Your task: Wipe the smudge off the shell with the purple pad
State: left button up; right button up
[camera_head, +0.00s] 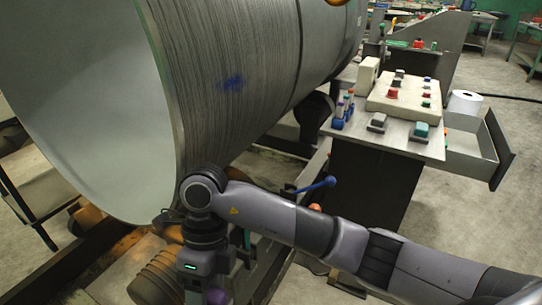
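The shell (255,45) is a large grey metal cylinder with its open end facing left, filling the upper left of the head view. A dark blue smudge (233,84) is on its ridged outer side, near the open end. My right arm comes in from the right and bends down at the wrist below the shell's lower edge. The wrist is apart from the smudge. My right fingertips cannot be made out. My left gripper is out of view.
A control desk (425,143) right of the shell carries buttons, small blocks and blue pens (340,112). Its drawer (474,150) stands open with a white roll (464,102) at it. Rollers and frame beams lie under the shell. Open floor lies at right.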

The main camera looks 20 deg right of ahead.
jog(key=m, duration=0.1)
jog(key=m+y, duration=0.1)
jog(key=m, duration=0.1)
jog(key=m+b, duration=0.1)
jog(key=shift+w+a+r+t+y, duration=0.3)
jog(key=shift+w+r+t+y, duration=0.05)
jog(key=shift+w+t+y, duration=0.05)
jog(key=w+d+m+t+y+b, duration=0.1)
jog(key=w+m+t+y, duration=0.1)
jog(key=m, duration=0.3)
jog(key=m+t+y+b, duration=0.4)
jog(key=m+t+y, duration=0.1)
jog(key=m+t, duration=0.9)
send_near(213, 92)
jog(key=shift+n+t, duration=0.5)
jog(key=shift+f+x, duration=0.15)
jog(key=shift+x, duration=0.95)
jog(key=shift+f+x, duration=0.2)
jog(key=shift+x, duration=0.85)
jog(key=shift+s+a, duration=0.15)
jog(key=shift+a, duration=0.05)
jog(key=shift+p+x, duration=0.7)
jog(key=shift+x, duration=0.25)
